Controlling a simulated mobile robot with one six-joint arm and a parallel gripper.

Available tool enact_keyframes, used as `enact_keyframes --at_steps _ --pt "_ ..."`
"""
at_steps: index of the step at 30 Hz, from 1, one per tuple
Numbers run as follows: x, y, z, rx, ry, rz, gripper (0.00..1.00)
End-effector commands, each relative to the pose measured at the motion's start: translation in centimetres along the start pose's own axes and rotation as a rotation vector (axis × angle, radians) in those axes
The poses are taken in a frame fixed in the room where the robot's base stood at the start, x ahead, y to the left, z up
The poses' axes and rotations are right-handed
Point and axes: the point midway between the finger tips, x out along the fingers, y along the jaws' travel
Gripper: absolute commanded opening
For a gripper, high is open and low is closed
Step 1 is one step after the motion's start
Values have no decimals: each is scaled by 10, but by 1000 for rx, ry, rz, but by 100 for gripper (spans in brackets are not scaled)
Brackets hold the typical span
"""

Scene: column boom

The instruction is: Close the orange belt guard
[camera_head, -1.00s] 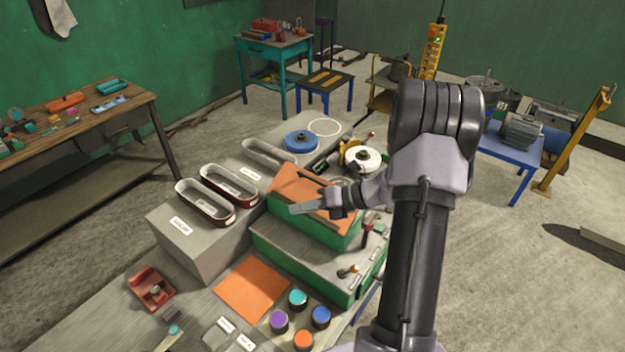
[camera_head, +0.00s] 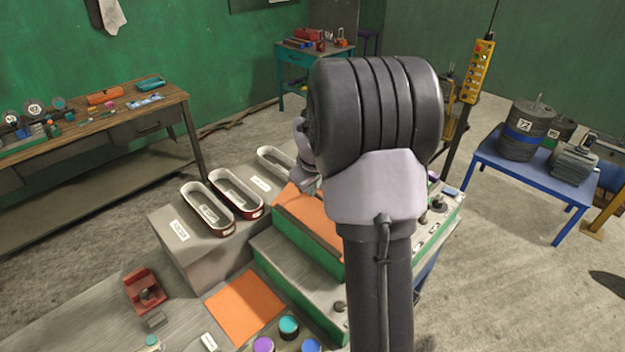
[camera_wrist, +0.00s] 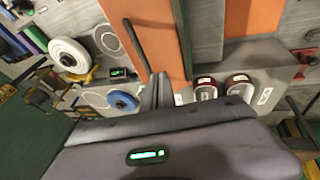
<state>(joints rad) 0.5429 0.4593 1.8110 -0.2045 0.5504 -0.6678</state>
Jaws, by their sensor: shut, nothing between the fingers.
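The orange belt guard (camera_head: 300,212) is a panel on top of a green housing (camera_head: 283,240) in the middle of the head view. My arm hides its right and far parts, and I cannot tell its exact angle. In the wrist view the guard (camera_wrist: 161,38) runs down from the top edge, with a dark bar (camera_wrist: 137,48) along its left side. My gripper (camera_wrist: 156,88) is shut and empty, its fingertips close to the guard's lower end in that view. I cannot tell whether they touch.
A flat orange sheet (camera_head: 245,306) and paint pots (camera_head: 288,327) lie in front. A white disc (camera_wrist: 68,55) and a blue disc (camera_wrist: 122,101) are beside the guard in the wrist view.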

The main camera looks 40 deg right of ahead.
Motion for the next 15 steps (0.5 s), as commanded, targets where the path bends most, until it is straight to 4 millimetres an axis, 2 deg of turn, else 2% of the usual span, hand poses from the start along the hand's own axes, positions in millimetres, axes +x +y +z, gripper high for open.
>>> enact_keyframes --at_steps 1,6,15 --pt "10 2 2 2 -3 -1 0" --pt "29 14 8 3 -2 0 0" --pt "37 19 10 3 -1 1 0"
